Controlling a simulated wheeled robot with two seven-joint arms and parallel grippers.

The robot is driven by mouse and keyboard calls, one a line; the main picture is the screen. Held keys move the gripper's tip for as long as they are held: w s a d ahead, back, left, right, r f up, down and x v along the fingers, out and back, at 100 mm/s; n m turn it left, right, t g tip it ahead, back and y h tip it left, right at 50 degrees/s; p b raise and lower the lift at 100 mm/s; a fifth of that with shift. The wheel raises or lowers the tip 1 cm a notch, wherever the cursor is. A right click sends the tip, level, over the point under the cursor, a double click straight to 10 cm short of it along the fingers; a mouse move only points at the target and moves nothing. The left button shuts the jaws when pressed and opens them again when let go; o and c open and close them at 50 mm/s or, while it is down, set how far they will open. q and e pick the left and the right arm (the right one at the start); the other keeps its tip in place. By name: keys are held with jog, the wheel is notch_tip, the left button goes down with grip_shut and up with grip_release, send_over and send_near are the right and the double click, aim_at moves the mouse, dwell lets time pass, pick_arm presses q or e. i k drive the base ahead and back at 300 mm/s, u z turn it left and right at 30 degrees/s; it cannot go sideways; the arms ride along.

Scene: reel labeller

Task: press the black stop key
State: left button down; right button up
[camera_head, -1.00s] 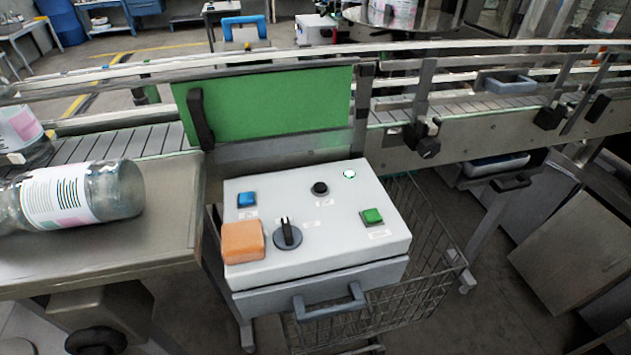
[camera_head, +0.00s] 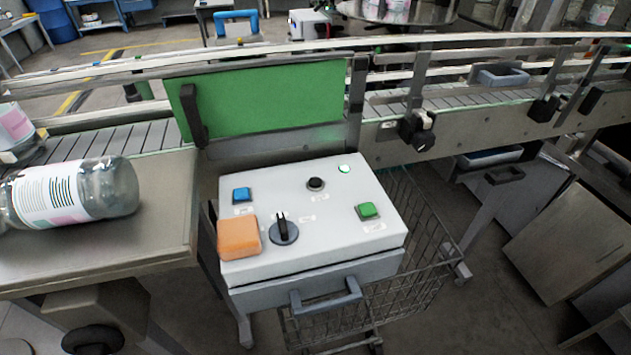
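The black stop key (camera_head: 316,184) is a small round black button near the back of a light grey control box (camera_head: 330,245). The same top face carries a blue key (camera_head: 242,195), a green key (camera_head: 367,211), a black rotary knob (camera_head: 283,230) and a small round lamp (camera_head: 344,169) with a green edge. An orange block (camera_head: 239,237) sits at the box's front left corner, beside the knob and clear of the black key. Neither of my grippers is in view.
A conveyor with rails and a green panel (camera_head: 265,105) runs behind the box. A metal table (camera_head: 150,235) at left holds a bottle (camera_head: 75,193) on its side. A wire basket (camera_head: 425,255) stands at the box's right. The space above the box is clear.

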aim_at(314, 183)
jog(key=u, duration=0.8)
jog(key=k, duration=0.9)
jog(key=z, duration=1.55)
